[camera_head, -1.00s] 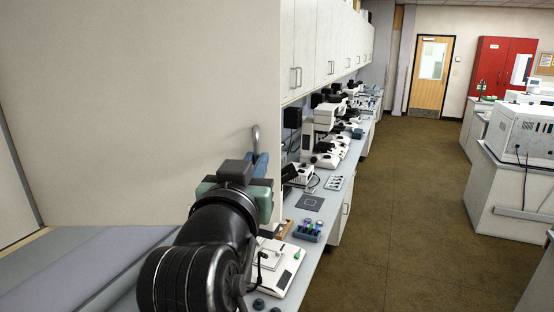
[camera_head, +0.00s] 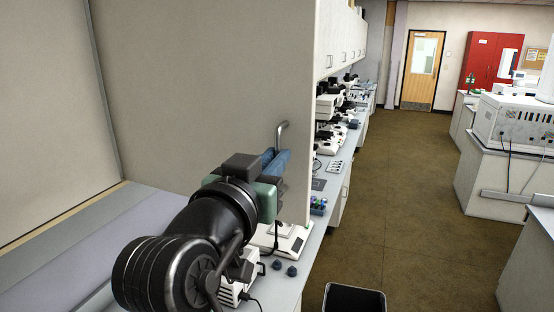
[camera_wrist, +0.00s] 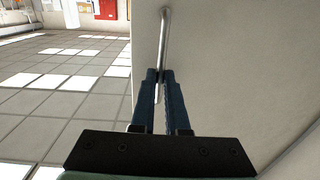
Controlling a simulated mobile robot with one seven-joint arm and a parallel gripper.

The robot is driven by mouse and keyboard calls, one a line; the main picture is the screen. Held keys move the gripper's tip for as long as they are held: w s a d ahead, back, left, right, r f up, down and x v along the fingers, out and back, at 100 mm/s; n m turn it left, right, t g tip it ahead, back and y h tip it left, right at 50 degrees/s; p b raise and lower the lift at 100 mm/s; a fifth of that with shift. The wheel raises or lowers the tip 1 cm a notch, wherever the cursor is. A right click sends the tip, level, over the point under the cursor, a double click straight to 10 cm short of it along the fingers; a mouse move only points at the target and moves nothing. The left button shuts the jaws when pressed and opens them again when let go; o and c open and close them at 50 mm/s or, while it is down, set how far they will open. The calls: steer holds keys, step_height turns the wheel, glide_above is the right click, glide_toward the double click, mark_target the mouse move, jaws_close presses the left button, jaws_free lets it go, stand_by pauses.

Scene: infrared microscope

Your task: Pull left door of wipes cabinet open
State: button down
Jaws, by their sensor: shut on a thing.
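The left door of the wipes cabinet (camera_head: 215,85) is a large cream panel swung out from the cabinet, filling the upper left-middle of the head view. Its metal bar handle (camera_head: 282,132) stands near its lower right edge. In the wrist view the handle (camera_wrist: 164,35) runs upward from between the fingertips, with the pale door face (camera_wrist: 230,70) behind it. My gripper (camera_head: 276,162) has blue fingers closed around the handle's lower part; the wrist view shows the fingertips (camera_wrist: 160,76) gripping it. The cabinet interior is not clearly seen.
The grey bench (camera_head: 285,272) below holds white instruments and microscopes (camera_head: 335,125) along the wall. A dark-topped bin (camera_head: 354,299) stands on the floor at the front. The brown floor (camera_head: 400,190) is open; white benches (camera_head: 505,170) stand at the right.

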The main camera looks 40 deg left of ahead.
steer(key=shift+s+a+r, duration=0.15)
steer(key=shift+a+r, duration=0.05)
steer(key=shift+a, duration=0.1)
steer(key=c, duration=0.9)
jaws_free()
steer(key=shift+s+a+f, duration=0.1)
steer(key=shift+a, duration=0.05)
steer(key=shift+c, duration=0.2)
steer(key=b+v, duration=0.9)
steer(key=v, duration=0.4)
